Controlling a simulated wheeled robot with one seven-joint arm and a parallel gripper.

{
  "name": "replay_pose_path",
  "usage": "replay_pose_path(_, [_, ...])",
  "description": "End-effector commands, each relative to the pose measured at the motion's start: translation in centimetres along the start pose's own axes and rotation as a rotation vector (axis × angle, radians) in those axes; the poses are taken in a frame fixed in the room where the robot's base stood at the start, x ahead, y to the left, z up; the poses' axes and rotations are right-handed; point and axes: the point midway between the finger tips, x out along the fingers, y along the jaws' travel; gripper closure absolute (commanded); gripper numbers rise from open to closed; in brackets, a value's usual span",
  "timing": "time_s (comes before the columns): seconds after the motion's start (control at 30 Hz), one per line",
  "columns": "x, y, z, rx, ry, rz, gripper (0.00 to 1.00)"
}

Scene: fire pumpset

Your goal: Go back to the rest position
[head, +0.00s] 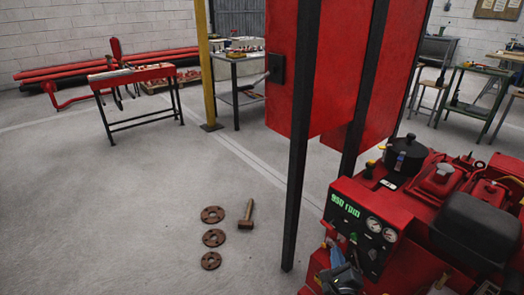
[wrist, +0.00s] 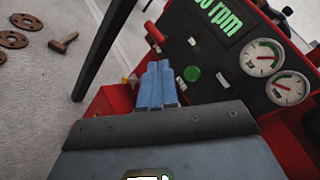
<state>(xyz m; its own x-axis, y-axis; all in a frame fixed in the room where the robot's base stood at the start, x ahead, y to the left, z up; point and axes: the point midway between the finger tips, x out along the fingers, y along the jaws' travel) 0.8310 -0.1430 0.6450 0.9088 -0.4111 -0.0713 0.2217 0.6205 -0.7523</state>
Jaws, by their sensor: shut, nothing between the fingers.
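My gripper (wrist: 158,84) shows in the wrist view as two blue fingers pressed together with nothing between them. They point at the black control panel (wrist: 220,70) of the red pumpset (head: 450,215). A green button (wrist: 192,74) and small switches lie just right of and beyond the fingertips. I cannot tell whether the fingertips touch the panel. In the head view my gripper is low at the right, in front of the panel, and is partly lost against it. The panel display (head: 345,205) reads 950 rpm in green, with two round gauges (head: 374,223) beside it.
A red cabinet (head: 290,65) on black posts (head: 302,150) stands close beside the pumpset. Several rusty flanges (head: 213,214) and a hammer (head: 247,214) lie on the floor. A red-topped stand (head: 132,76) and yellow post (head: 205,65) are farther back.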

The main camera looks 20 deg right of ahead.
Motion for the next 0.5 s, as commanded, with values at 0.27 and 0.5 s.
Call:
replay_pose_path(0.27, [-4.5, 0.0, -0.8, -0.185, -0.029, 0.028, 1.00])
replay_pose_path(0.5, [-14.9, -1.3, -1.0, -0.650, -0.121, 0.079, 1.00])
